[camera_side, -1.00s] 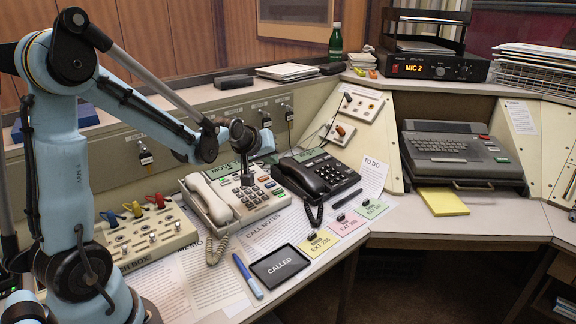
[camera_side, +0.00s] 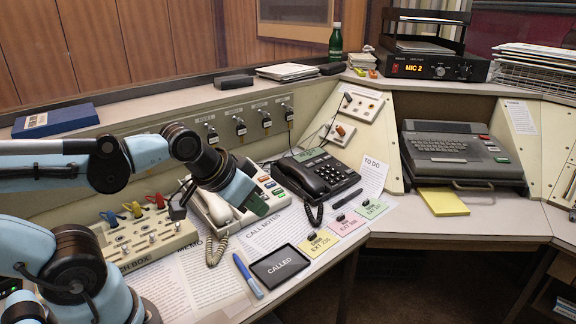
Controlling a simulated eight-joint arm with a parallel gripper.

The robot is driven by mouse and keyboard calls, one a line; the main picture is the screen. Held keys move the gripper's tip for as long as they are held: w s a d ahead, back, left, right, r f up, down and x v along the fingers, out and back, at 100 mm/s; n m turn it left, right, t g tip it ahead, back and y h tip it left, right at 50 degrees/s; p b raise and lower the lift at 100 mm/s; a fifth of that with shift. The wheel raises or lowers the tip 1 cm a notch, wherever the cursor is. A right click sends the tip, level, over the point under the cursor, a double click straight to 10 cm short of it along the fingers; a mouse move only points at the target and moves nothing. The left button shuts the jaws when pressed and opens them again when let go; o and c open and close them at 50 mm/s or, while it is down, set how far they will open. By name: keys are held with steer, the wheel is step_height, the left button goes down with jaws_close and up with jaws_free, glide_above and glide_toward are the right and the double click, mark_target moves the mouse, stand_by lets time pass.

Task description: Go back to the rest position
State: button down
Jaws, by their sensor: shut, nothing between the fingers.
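A black phone (camera_side: 318,176) stands right of the white one. A blue box (camera_side: 55,121) lies on the back ledge. A keyboard unit (camera_side: 460,150) stands at right.

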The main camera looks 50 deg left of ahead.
steer(key=shift+s+f, duration=0.1)
steer(key=shift+s, duration=0.05)
steer(key=c, duration=1.8)
jaws_free()
steer(key=shift+o, duration=1)
steer(key=o, duration=1.4)
steer(key=w+a+r+n+g, duration=0.1)
steer(key=w+a+r+n, duration=0.1)
steer(key=n, duration=0.1)
steer(key=w+a+r+n+g+y, duration=0.1)
steer(key=w+a+r+n, duration=0.1)
steer(key=a, duration=0.1)
steer(key=w+a+r+n+g, duration=0.1)
steer(key=w+a+r+n, duration=0.1)
steer(key=a+n, duration=0.1)
steer(key=shift+w+a+r+n+g+y, duration=0.2)
steer(key=shift+w+r+n+g+y, duration=0.1)
steer(key=shift+w+r, duration=0.1)
steer(key=shift+o, duration=1)
steer(key=w+a+r+n+g, duration=0.1)
steer(key=w+a+n+g, duration=0.2)
steer(key=a+n, duration=0.5)
steer(key=shift+w+a+r+n, duration=0.25)
steer(key=shift+w+a, duration=0.35)
steer(key=shift+a, duration=0.55)
step_height(320, 180, down, 10)
steer(key=a, duration=0.2)
steer(key=shift+n+g, duration=0.3)
steer(key=shift+n, duration=0.05)
steer(key=shift+r, duration=0.15)
